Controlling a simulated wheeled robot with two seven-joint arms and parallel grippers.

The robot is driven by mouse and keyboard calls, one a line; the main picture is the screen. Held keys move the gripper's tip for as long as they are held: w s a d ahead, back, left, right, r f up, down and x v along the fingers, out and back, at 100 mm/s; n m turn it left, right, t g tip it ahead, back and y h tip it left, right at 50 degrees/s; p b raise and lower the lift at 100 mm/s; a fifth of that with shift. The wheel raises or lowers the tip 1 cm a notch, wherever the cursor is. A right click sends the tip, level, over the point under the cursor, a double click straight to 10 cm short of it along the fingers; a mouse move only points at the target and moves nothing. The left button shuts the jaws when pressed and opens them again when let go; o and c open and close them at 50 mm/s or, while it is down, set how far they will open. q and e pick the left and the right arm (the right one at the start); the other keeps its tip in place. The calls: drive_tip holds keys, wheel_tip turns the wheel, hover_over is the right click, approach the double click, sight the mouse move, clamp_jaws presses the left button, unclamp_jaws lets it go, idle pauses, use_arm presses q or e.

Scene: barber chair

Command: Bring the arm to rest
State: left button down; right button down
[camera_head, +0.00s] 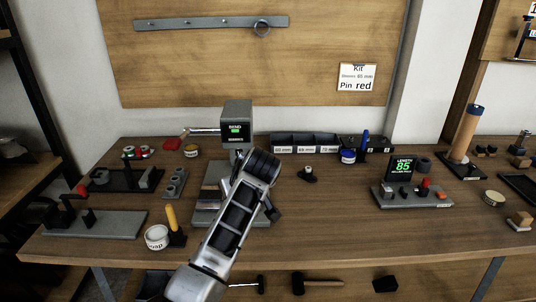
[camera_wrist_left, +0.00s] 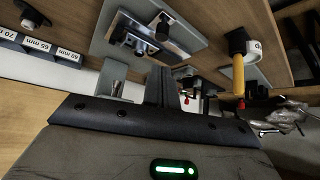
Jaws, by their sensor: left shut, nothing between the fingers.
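My left arm (camera_head: 228,225) reaches up from the bottom of the head view, over the front edge of the wooden workbench (camera_head: 330,230). Its dark rounded wrist joint hangs in front of the grey machine (camera_head: 238,112) with the green-lit display and hides part of its base. In the left wrist view my left gripper (camera_wrist_left: 160,85) shows beyond its dark palm edge, shut and holding nothing. My right gripper is in neither view.
A white round tin (camera_head: 157,237) and a yellow-handled tool (camera_head: 172,218) stand close left of my arm. A labelled bin row (camera_head: 297,142) is at the back. The length gauge (camera_head: 403,170) reading 85 stands right. Bench between arm and gauge is mostly clear.

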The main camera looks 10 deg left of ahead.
use_arm(q)
drive_tip(key=shift+m+g+h, duration=0.5)
drive_tip(key=shift+m+h, duration=0.1)
drive_tip(key=shift+m, duration=0.3)
drive_tip(key=s+f, duration=0.2)
drive_tip(key=s+a+f, duration=0.1)
drive_tip(key=s+f, duration=0.1)
drive_tip(key=s, duration=0.1)
drive_tip(key=s+f, duration=0.2)
drive_tip(key=f, duration=0.1)
drive_tip(key=shift+s+a+f, duration=0.1)
drive_tip(key=shift+s+a, duration=0.3)
drive_tip(key=s+a+f+m+g+h, duration=0.15)
drive_tip(key=s+m+h, duration=0.45)
drive_tip(key=s, duration=2.3)
drive_tip(key=w+d+f+m+t, duration=0.2)
drive_tip(key=w+d+f+t, duration=0.3)
drive_tip(key=f, duration=0.5)
drive_tip(key=shift+w+d+f+m+t, duration=0.15)
drive_tip(key=shift+w+f+m+t, duration=0.15)
drive_tip(key=shift+w+t, duration=0.25)
drive_tip(key=shift+s, duration=0.1)
